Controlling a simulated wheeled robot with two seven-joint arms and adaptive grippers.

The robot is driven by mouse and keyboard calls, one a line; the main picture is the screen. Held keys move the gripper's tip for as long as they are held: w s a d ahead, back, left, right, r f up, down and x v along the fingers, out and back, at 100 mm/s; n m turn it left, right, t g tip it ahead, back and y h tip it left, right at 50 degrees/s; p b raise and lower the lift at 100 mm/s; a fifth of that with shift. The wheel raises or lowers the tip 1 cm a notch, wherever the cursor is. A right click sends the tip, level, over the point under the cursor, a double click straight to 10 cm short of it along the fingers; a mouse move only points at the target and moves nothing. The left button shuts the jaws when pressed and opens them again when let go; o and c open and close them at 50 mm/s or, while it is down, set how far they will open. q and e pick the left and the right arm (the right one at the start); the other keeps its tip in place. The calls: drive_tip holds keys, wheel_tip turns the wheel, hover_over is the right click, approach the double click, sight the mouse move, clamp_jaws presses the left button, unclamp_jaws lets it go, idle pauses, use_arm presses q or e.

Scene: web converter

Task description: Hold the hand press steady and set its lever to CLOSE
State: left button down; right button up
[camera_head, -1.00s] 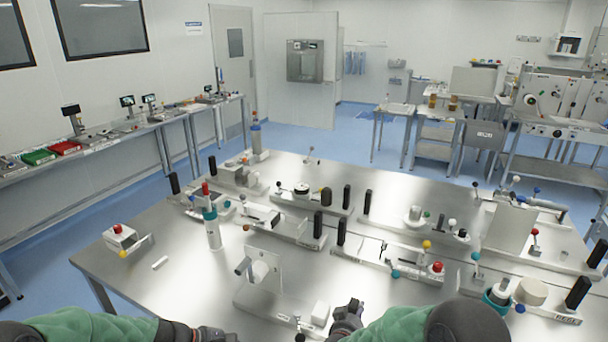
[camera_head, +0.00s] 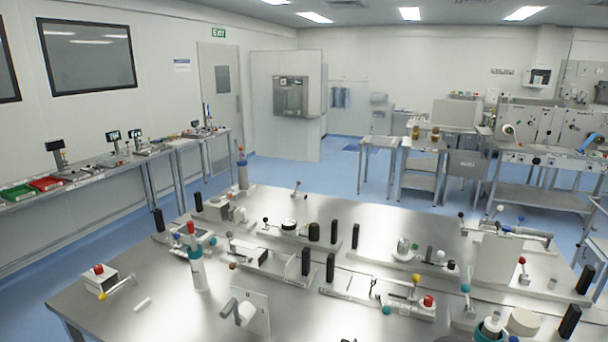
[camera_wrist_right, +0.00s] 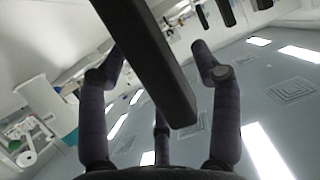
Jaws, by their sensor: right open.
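Several small bench devices with knobbed levers and black upright handles stand on the steel table. I cannot tell which one is the hand press, and no CLOSE mark is readable. In the head view, one candidate is the device with red and yellow knobs (camera_head: 405,302) at the front centre; another is the white bracket with a roller (camera_head: 250,312) at the near edge. In the right wrist view my right gripper (camera_wrist_right: 158,48) is open, with a black bar (camera_wrist_right: 150,60) passing between its spread fingers; contact is unclear. My left gripper is in neither current view.
Bare steel lies at the front left. A side bench (camera_head: 100,178) runs along the left wall.

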drive_tip(key=v, duration=1.1)
drive_tip(key=shift+s+a, duration=0.15)
drive_tip(key=shift+s, duration=0.25)
